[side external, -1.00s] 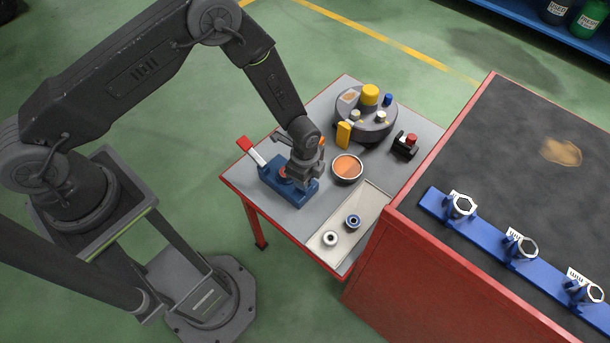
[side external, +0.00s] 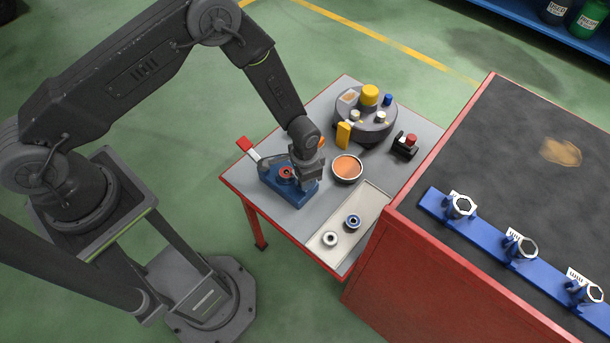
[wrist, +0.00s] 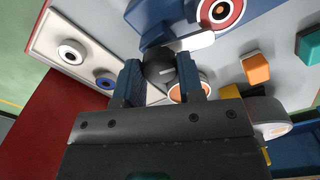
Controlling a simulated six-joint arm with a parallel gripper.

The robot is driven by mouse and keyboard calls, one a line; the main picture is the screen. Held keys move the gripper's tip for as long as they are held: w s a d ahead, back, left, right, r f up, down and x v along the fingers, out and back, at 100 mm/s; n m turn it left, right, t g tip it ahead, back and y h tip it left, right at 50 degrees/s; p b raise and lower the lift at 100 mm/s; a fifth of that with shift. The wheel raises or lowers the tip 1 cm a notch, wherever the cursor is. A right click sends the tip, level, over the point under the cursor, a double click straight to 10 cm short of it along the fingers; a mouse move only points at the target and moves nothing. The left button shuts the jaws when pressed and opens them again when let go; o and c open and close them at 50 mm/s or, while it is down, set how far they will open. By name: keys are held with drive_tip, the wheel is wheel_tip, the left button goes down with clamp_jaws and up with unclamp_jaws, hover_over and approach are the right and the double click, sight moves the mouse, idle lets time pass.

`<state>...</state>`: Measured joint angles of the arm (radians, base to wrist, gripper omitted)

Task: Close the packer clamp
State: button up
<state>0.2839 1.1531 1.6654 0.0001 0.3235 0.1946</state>
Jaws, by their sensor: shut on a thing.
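The packer clamp (side external: 275,187) has a blue base on the small grey-topped table, with a red-ringed round part (side external: 286,173) on it. A white lever with a red end (side external: 245,145) sticks out at its left. In the wrist view the clamp's blue base (wrist: 185,25) and red-ringed part (wrist: 219,10) show at the top. My gripper (side external: 307,184) is over the right end of the clamp. In the wrist view its blue fingers (wrist: 159,82) are shut on a dark round knob (wrist: 158,66). The knob's link to the clamp is partly hidden.
An orange-filled bowl (side external: 347,167) stands just right of the clamp. A pale tray (side external: 347,222) holds two rings. A round grey stand (side external: 364,122) with coloured parts and a small black-red item (side external: 405,145) are behind. A taller red cabinet (side external: 420,250) stands at the right.

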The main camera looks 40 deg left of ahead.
drive_tip(key=shift+n, duration=1.3)
drive_tip(key=o, duration=0.9)
wheel_tip(320, 180, up, 14)
drive_tip(key=shift+f, duration=0.1)
